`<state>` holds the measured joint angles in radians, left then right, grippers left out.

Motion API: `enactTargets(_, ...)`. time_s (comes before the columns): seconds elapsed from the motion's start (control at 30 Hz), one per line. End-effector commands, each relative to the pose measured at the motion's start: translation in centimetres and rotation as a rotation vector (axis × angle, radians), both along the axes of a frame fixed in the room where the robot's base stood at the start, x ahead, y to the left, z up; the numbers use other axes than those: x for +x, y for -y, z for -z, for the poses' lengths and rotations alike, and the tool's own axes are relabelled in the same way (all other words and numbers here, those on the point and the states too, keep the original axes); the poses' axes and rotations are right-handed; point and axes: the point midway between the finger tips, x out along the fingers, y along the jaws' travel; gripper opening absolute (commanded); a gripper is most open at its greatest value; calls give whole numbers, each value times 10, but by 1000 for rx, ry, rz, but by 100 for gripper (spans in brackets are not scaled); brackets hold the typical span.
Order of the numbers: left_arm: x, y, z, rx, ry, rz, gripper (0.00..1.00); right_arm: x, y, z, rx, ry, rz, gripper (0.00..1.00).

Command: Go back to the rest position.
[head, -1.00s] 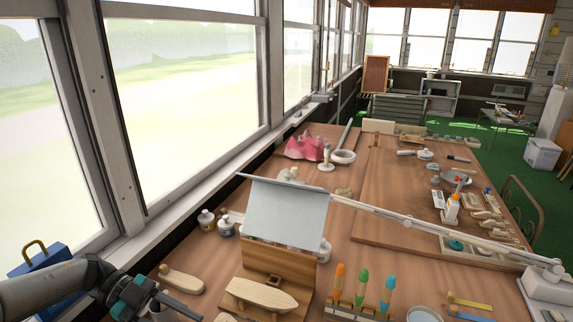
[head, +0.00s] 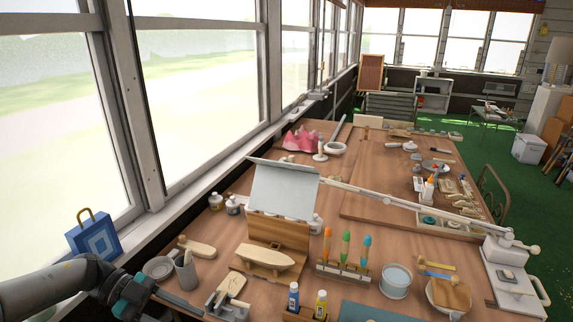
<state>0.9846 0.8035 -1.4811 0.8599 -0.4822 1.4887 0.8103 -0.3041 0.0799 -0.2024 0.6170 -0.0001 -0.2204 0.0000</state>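My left arm comes in at the lower left, ending at a dark and teal wrist with the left gripper (head: 155,293) pointing right over the near left edge of the workbench (head: 350,192). Only a slim dark part of the gripper shows, so its opening cannot be made out. It lies close in the picture to a grey cup (head: 186,270) and a round grey dish (head: 158,267); I cannot tell whether it touches them. My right gripper is not in view.
A lamp's white arm (head: 400,204) crosses the bench to its base (head: 515,282) at the right. A blue bag (head: 93,236) stands by the window.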

Motion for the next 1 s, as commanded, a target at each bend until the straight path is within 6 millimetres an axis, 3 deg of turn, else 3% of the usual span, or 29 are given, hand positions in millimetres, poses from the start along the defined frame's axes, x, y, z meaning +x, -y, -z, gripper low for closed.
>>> enactTargets(0.03, 5, 15, 9, -29, 18, -36, 46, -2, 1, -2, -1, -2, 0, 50)
enactTargets(0.17, 23, 39, 25, -82, 78, -153, 46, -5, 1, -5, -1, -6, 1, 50)
enactTargets(0.3, 42, 62, 48, -128, 128, -324, 46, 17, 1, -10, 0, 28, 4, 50)
enactTargets(0.4, 54, 74, 71, -144, 146, -488, 46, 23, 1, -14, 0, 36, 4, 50)
enactTargets(0.53, 61, 74, 114, -116, 136, -740, 46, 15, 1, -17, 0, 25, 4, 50)
enactTargets(0.63, 52, 65, 155, -52, 92, -930, 46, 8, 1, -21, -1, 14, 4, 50)
enactTargets(0.77, 13, 44, 221, 97, -21, -1174, 46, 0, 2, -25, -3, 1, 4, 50)
enactTargets(0.9, -63, 19, 292, 313, -197, -1383, 46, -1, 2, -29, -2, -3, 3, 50)
enactTargets(1.0, -129, 7, 331, 468, -333, -1475, 46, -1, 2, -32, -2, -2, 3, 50)
